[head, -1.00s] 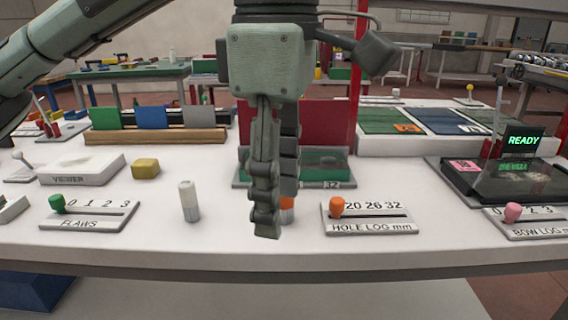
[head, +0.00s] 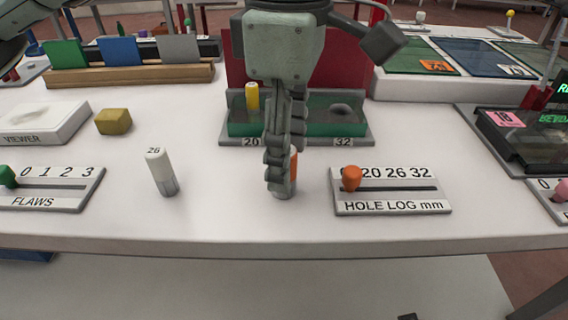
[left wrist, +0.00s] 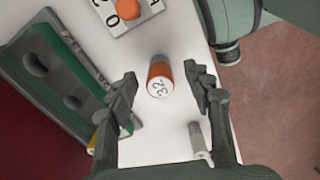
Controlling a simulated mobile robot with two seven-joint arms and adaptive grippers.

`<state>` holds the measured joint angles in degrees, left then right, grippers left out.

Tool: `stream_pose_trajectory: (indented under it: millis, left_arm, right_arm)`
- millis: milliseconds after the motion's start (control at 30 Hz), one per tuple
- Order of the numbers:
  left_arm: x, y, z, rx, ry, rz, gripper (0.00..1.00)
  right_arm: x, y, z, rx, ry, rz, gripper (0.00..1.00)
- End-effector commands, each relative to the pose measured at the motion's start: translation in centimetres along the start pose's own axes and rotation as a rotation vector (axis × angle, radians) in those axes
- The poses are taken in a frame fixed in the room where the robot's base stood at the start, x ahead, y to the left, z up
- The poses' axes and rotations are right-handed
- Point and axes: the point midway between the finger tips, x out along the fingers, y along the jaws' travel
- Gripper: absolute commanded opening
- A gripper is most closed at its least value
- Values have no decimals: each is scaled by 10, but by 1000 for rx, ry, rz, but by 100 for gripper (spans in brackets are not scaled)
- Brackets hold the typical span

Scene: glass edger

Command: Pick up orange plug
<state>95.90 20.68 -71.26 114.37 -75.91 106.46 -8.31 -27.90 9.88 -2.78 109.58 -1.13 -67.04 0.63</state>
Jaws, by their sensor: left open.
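The orange plug (left wrist: 160,78), with 32 on its top, stands upright on the white bench. In the left wrist view it lies between the two open fingers of my left gripper (left wrist: 163,88), with a gap on each side. In the head view my left gripper (head: 279,188) points down in front of the orange plug (head: 294,166) and hides most of it.
A white plug (head: 160,172) marked 26 stands to the left. Behind is a green holder (head: 240,129) with a yellow plug (head: 252,96) in it. The bench's front edge (head: 290,245) is near.

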Motion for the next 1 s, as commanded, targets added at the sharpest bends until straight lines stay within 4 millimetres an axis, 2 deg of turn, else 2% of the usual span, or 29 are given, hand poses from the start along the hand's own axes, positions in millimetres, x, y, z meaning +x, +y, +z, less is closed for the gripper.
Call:
stream_pose_trajectory:
  millis: [100,333,733,767,1000]
  left_arm:
    - [10,0,0,1,-1,-1,51]
    - [12,0,0,0,-1,0,51]
    - [12,0,0,0,-1,0,2]
    - [12,0,0,0,-1,0,0]
    - [11,0,0,0,-1,1,0]
  right_arm:
    - [1,0,0,1,2,-1,40]
    - [2,-1,0,1,2,-2,40]
    - [2,-1,0,0,3,-2,40]
    - [2,-1,0,0,3,-2,40]
    - [1,-1,0,0,2,-2,40]
